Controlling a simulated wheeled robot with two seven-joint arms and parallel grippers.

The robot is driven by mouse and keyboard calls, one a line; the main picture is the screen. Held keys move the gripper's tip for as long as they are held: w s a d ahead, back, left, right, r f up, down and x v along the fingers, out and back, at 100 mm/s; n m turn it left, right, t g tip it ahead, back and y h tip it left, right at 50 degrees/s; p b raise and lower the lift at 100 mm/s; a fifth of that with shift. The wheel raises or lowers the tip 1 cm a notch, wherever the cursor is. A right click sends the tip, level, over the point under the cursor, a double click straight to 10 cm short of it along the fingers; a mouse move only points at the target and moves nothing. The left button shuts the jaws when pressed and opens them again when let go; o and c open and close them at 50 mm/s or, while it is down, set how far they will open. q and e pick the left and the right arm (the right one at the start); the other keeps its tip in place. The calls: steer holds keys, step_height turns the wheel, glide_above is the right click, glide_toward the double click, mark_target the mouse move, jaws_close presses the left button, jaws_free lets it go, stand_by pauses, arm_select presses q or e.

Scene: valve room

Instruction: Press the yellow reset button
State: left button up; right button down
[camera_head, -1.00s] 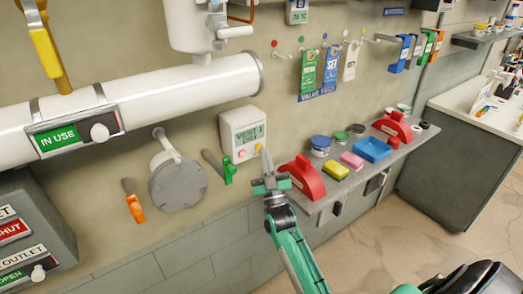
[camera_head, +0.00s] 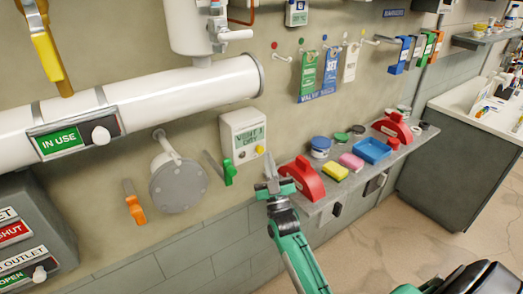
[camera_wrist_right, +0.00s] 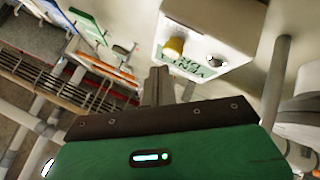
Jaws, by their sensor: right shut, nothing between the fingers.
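The yellow button (camera_head: 260,150) is on the lower right of a white wall box (camera_head: 228,128). The box has a small green display with dark text and a pale round lamp (camera_head: 241,155) at lower left. In the right wrist view the yellow button (camera_wrist_right: 174,47) stands out from the box face, with the pale lamp (camera_wrist_right: 215,60) beside it. My right gripper (camera_head: 269,166) is shut and empty, its tips just below and right of the button. In the right wrist view its fingers (camera_wrist_right: 158,86) appear apart from the button. My left gripper is not in view.
A shelf right of the gripper holds a red arched object (camera_head: 304,178), a yellow sponge (camera_head: 335,173), a pink block (camera_head: 351,161) and a blue tray (camera_head: 373,149). A green-handled lever (camera_head: 228,172) is left of the gripper. A white pipe (camera_head: 190,93) runs above.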

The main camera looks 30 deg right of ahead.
steer(key=s+p, duration=0.1)
steer(key=s, duration=0.4)
steer(key=shift+d+p, duration=0.2)
steer(key=shift+p, duration=0.1)
stand_by(0.5)
